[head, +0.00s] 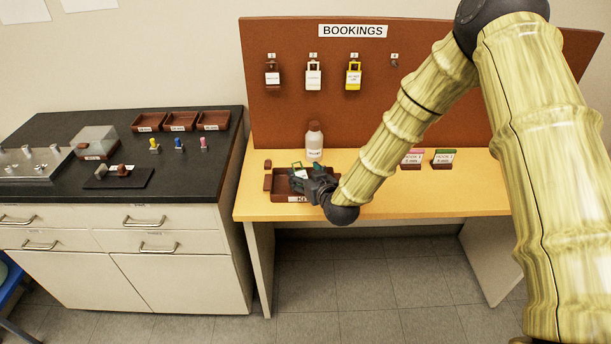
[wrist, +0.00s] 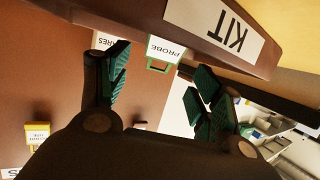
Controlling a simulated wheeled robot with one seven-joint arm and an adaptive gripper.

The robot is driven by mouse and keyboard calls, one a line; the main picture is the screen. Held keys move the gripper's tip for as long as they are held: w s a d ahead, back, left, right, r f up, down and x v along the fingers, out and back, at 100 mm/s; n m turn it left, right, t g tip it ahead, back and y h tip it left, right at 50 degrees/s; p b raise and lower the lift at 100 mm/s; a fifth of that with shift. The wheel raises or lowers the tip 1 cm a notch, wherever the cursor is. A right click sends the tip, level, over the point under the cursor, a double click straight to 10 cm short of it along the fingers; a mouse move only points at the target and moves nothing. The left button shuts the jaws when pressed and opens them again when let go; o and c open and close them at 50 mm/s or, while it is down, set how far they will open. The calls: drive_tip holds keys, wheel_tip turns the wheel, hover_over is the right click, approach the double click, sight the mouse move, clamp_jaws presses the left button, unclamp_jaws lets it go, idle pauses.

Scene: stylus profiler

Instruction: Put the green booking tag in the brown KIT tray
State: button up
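The brown KIT tray (head: 278,186) sits on the wooden bench, left of centre. It also shows upside down, close up, in the wrist view (wrist: 185,20). The green booking tag, with a white PROBE label, shows in the wrist view (wrist: 163,53) at the tray's edge, beyond the gap between my fingers. Its green frame also shows in the head view (head: 297,165). I cannot tell whether it rests inside the tray or is above it. My gripper (head: 306,177) is over the tray. In the wrist view its fingers (wrist: 158,85) stand wide apart, with nothing visibly pinched.
A white bottle (head: 314,144) stands just behind the tray. The bookings board (head: 440,95) rises behind, with red, white and yellow tags (head: 353,77) hanging on it. Pink and green HOOK cards (head: 444,159) stand right of my arm. A black counter (head: 210,165) with small trays is left.

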drive_tip(key=shift+c, duration=0.5)
drive_tip(key=s+d+r+p, duration=0.2)
drive_tip(key=s+r, duration=0.2)
drive_tip(key=s, duration=0.1)
drive_tip(key=shift+s+r+p, duration=0.15)
drive_tip(key=shift+r+p, duration=0.2)
drive_tip(key=shift+r, duration=0.05)
drive_tip(key=shift+d, duration=0.15)
drive_tip(key=v, duration=1.2)
idle(0.6)
